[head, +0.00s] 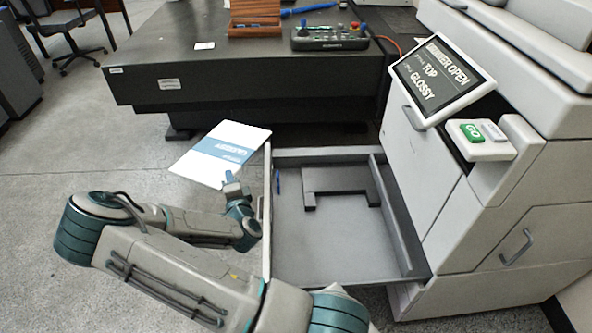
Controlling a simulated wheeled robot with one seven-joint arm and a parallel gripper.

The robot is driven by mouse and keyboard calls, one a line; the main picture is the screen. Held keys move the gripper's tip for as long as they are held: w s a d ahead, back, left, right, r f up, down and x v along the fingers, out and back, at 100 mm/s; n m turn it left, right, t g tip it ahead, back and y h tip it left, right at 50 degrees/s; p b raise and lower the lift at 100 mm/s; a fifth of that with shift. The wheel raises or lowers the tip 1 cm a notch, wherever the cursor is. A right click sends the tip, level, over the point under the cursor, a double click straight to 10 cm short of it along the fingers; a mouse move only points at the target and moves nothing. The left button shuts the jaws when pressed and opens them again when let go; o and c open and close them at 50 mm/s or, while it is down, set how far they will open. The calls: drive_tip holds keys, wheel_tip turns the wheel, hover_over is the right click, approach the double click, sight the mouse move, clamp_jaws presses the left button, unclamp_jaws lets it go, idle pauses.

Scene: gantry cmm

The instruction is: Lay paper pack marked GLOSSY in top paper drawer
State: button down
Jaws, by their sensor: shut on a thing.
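The paper pack (216,160) is white with a blue band, whose small lettering is too blurred to read for certain. My gripper (231,179) is shut on the pack's near edge. It holds the pack roughly flat, out to the left of the open drawer. The open paper drawer (300,245) extends left from the printer. It is a wide grey tray with a dark grey raised guide (340,183) at its back and a small blue piece near its left wall. No paper shows in it. My forearm crosses in front of the drawer's left wall.
The printer's screen (440,83) reads "DRAWER OPEN", "TOP", "GLOSSY". A green GO button (471,133) sits beside it. A dark table (240,75) behind carries a wooden box (254,18) and a control box (329,38). Open floor lies to the left.

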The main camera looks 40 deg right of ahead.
drive_tip(key=s+d+m+g+h, duration=0.5)
drive_tip(key=d+g, duration=0.2)
drive_tip(key=d, duration=0.2)
drive_tip(key=s+d+m+g+h, duration=0.5)
drive_tip(key=d+g, duration=0.1)
drive_tip(key=d, duration=0.3)
drive_tip(key=shift+g, duration=0.3)
drive_tip(key=shift+w+d+f+b, duration=0.25)
drive_tip(key=shift+d+f+b, duration=0.95)
drive_tip(key=shift+f+b, duration=0.5)
drive_tip(key=shift+w+d+f+b, duration=0.3)
drive_tip(key=shift+d+f+b, duration=0.95)
drive_tip(key=shift+f, duration=0.7)
drive_tip(key=shift+w+d+f+b, duration=0.25)
drive_tip(key=shift+d+f+b, duration=0.85)
drive_tip(key=shift+f+b, duration=0.65)
drive_tip(key=shift+f, duration=0.1)
drive_tip(key=c, duration=1.6)
unclamp_jaws()
